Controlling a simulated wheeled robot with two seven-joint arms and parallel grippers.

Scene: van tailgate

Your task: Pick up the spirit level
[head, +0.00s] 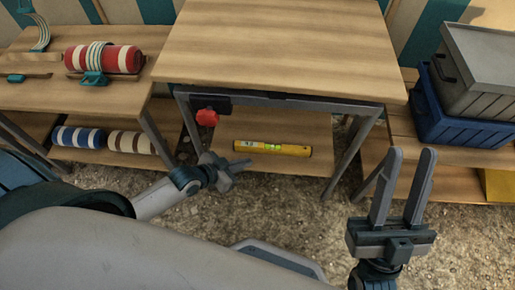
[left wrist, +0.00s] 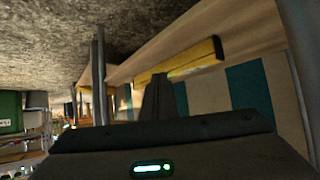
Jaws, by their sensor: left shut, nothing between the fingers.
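The yellow spirit level (head: 272,148) lies on the lower shelf under the middle table in the head view. It also shows in the left wrist view as a long yellow bar (left wrist: 196,60) on the shelf edge. My left gripper (head: 240,166) is shut and empty, low in front of the shelf, just left of and nearer than the level's left end; it looks apart from it. My right gripper (head: 411,156) is open and empty, fingers pointing up, right of the table's front leg in the picture.
The middle table (head: 270,50) has a bare top above the shelf (head: 315,128), with metal legs either side. A red knob (head: 207,117) hangs under its left front edge. Rolls (head: 105,58) lie on the left bench; a blue crate (head: 440,118) with a grey box (head: 478,70) stands right.

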